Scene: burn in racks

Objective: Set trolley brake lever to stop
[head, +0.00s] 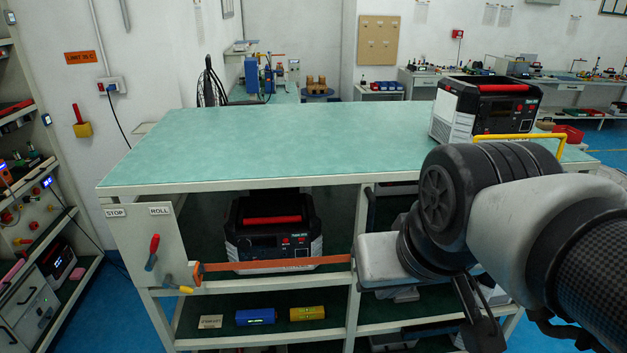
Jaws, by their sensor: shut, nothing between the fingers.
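The trolley (270,148) has a green top, and its pale end panel (133,232) stands at the left. The panel carries a STOP label (115,213) at upper left and a ROLL label (159,211) at upper right. Below them is the brake lever (154,244) with a red grip and a dark lower part. The lever stands nearly upright, its red end tilted slightly right, toward the ROLL side. My gripper (484,336) hangs at lower right, well right of the lever and apart from it. Its dark fingers look shut and empty, partly hidden.
An orange strap (275,266) crosses the trolley's front beside the panel. A yellow-handled part (179,289) sits low on the panel. A power unit (273,232) is on the shelf, another (486,108) on top. A rack (38,210) stands left; blue floor lies between.

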